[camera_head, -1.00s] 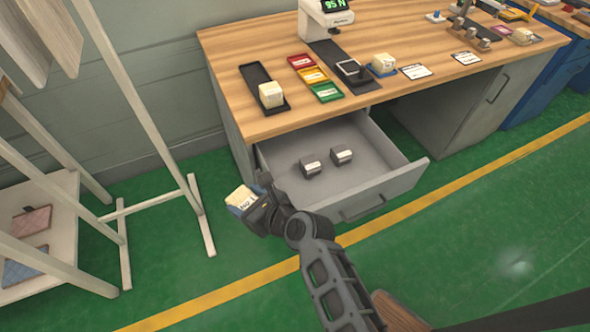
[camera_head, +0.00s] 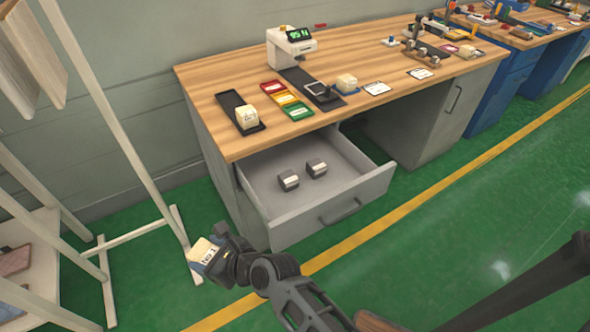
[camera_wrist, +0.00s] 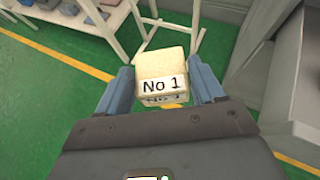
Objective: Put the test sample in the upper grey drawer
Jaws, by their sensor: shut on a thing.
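The test sample (camera_head: 203,252) is a cream block with a "No 1" label. It also shows in the wrist view (camera_wrist: 160,66), between two blue fingers. My gripper (camera_head: 208,260) is shut on it and holds it in the air over the green floor, left of and in front of the drawer. The upper grey drawer (camera_head: 270,205) is pulled open beneath the wooden desk top.
A wooden desk (camera_head: 215,85) carries a black tray with a cream block (camera_head: 247,117), coloured trays (camera_head: 285,98) and a white device with a green display (camera_head: 290,46). A white rack (camera_head: 115,140) stands at the left. Green floor in front is clear.

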